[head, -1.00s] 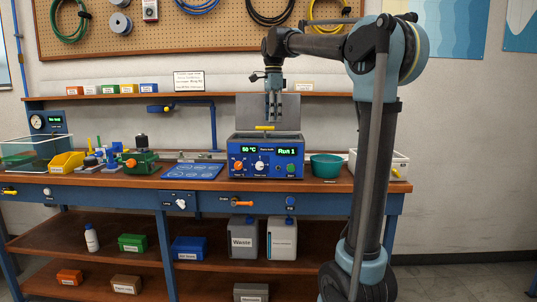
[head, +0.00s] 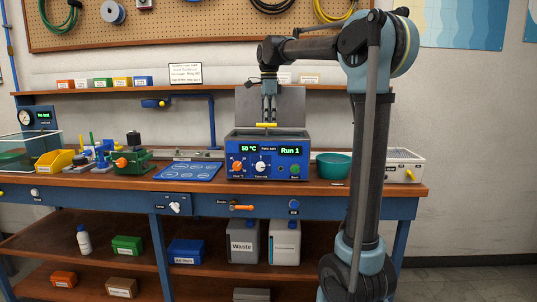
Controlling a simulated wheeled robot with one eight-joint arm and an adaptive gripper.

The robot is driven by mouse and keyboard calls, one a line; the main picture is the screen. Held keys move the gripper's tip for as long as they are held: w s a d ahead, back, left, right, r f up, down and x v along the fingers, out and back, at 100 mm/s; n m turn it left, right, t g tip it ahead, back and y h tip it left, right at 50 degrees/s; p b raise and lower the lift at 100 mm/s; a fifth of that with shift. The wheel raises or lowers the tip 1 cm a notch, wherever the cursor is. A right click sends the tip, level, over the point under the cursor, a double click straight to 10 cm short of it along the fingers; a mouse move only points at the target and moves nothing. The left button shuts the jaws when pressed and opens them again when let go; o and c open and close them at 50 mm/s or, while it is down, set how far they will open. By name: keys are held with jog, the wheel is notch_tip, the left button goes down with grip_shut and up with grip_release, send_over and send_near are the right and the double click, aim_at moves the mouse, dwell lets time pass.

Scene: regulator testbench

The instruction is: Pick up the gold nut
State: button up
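I cannot make out a gold nut in this view. My gripper (head: 269,117) points down over the top of the blue heated bath unit (head: 265,168), which reads "50 °C" and "Run 1". Its fingertips are just above or behind a small yellow bar (head: 266,125) at the top of the unit. Contact cannot be told. The two fingers look small and nothing is clearly held between them. A grey upright panel (head: 292,105) stands behind the gripper.
A teal bowl (head: 334,164) and a white tray (head: 408,168) stand right of the unit. Left are a blue mat (head: 188,171), a green vise (head: 133,163) and a yellow bin (head: 52,160). A shelf (head: 125,91) runs behind. Waste containers stand below.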

notch_tip(320, 180, down, 11)
jog(key=shift+f, duration=0.1)
dwell(0.6)
jog(key=shift+c, duration=0.5)
jog(key=c, duration=0.7)
